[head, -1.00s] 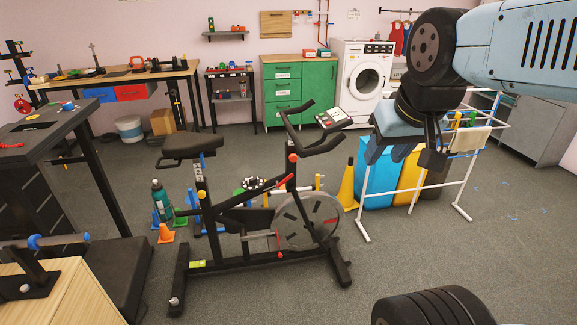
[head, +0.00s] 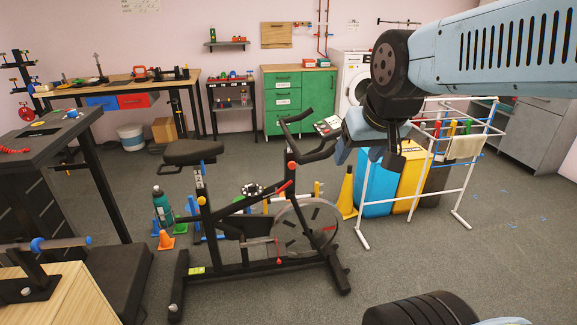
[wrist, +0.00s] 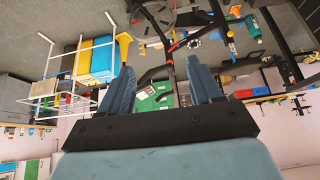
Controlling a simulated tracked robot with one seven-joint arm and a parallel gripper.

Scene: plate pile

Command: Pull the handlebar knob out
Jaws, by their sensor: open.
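A black exercise bike (head: 262,225) stands on the floor in the middle of the head view. Its handlebar knob (head: 291,165) is small and red-orange, on the upright post below the black handlebars (head: 318,150). A separate red lever (head: 283,188) sits lower on the frame. My gripper (head: 365,156) is open and empty, right of the handlebars in the picture and apart from the knob. The wrist view is upside down; my gripper's blue fingers (wrist: 162,88) are spread, with the handlebars (wrist: 153,76) between and beyond them. A small red spot there may be the knob.
A white drying rack (head: 440,180), blue bin (head: 376,185), yellow bin (head: 408,180) and yellow cone (head: 346,193) stand right of the bike. A dark workbench (head: 50,135) is far left. Floor in front right is mostly clear.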

